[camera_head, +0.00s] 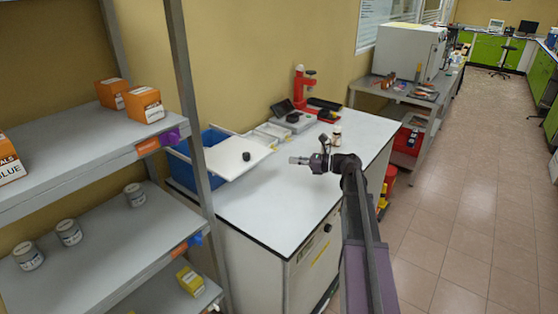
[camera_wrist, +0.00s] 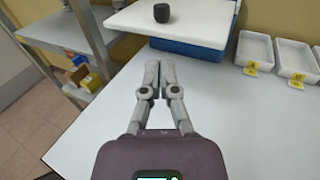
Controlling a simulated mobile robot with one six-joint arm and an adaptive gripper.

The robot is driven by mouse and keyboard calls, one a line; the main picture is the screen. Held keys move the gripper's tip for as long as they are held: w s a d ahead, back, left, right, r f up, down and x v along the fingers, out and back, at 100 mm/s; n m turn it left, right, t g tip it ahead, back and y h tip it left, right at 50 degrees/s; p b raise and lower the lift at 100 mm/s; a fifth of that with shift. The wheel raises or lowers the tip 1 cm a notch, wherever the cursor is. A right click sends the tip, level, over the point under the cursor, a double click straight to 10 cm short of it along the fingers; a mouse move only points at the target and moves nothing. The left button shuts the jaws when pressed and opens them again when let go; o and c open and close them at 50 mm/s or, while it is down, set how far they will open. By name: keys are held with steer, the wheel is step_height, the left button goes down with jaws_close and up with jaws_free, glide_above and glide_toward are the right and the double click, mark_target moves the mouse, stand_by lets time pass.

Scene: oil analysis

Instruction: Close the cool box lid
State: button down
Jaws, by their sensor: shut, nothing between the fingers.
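The cool box (camera_head: 181,172) is blue and stands on the white bench beside the shelf rack. Its white lid (camera_head: 222,160) has a black knob (camera_head: 246,156) and reaches out to the right past the blue walls, some of which show uncovered at the left and back. In the wrist view the lid (camera_wrist: 200,22) overhangs the blue box (camera_wrist: 185,50); its far side is out of frame. My gripper (camera_head: 292,160) is to the right of the lid, above the bench and apart from it. In the wrist view its fingers (camera_wrist: 159,68) are together and empty, pointing towards the box.
White trays (camera_head: 268,133) stand behind the lid, with a red device (camera_head: 305,88) farther back. A small bottle (camera_head: 336,134) stands near my arm. The shelf rack (camera_head: 188,100) borders the box on the left. The bench top (camera_head: 255,205) in front is clear.

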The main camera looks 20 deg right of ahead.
mark_target(250, 157)
steer(key=x, duration=1.3)
steer(key=shift+w, duration=0.1)
steer(key=shift+w+a, duration=0.1)
steer(key=shift+a, duration=0.1)
